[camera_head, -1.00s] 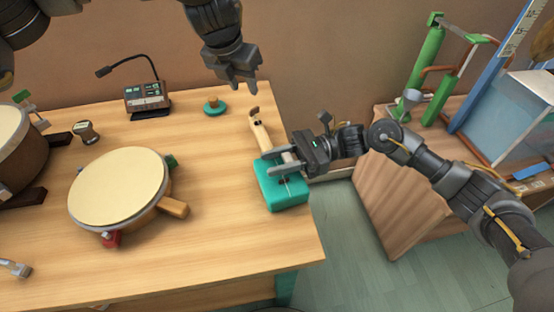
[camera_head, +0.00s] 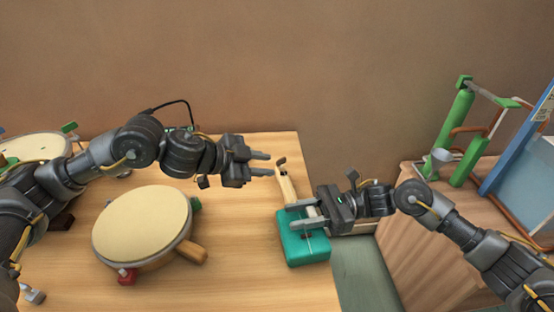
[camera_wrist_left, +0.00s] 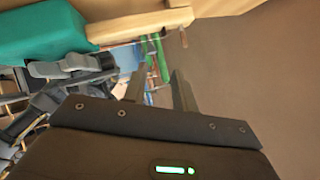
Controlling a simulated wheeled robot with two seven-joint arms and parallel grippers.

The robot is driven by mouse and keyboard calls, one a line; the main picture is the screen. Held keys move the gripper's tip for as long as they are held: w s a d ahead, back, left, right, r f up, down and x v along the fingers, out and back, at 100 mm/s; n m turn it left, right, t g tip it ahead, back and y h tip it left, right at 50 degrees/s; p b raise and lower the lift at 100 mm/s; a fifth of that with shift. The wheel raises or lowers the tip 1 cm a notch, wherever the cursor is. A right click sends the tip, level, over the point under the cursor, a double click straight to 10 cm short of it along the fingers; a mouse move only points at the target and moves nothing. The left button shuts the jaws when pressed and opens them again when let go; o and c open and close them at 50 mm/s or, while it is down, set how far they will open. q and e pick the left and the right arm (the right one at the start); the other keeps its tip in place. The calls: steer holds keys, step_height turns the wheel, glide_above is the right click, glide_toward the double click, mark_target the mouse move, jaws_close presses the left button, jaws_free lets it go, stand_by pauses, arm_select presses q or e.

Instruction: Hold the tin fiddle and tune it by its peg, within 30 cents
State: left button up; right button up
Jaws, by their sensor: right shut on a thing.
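The tin fiddle has a teal box body (camera_head: 304,252) and a pale wooden neck (camera_head: 287,189), lying near the table's right edge with the neck pointing away. My right gripper (camera_head: 297,217) is shut on the fiddle where neck and body meet. My left gripper (camera_head: 267,164) is open, its fingers pointing right, just left of the neck's far end. In the left wrist view the teal body (camera_wrist_left: 40,30) and neck (camera_wrist_left: 140,24) lie above the parted, empty fingers (camera_wrist_left: 157,85). A small dark piece at the neck's end (camera_wrist_left: 183,38) may be the peg; I cannot tell whether it is between the fingers.
A round drum (camera_head: 143,226) with a wooden handle stands left of the fiddle, below my left arm. Another drum (camera_head: 30,148) is at the far left. A side bench (camera_head: 410,235) on the right carries a green frame (camera_head: 460,125). The wall is behind the table.

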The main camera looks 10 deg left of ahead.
mark_target(280, 159)
arm_select(q)
steer(key=a+n+t, duration=0.3)
steer(key=a+n, duration=0.2)
steer(key=n, duration=0.3)
steer(key=x, duration=1.1)
steer(key=shift+s+d, duration=0.25)
steer(key=shift+d, duration=0.05)
jaws_close()
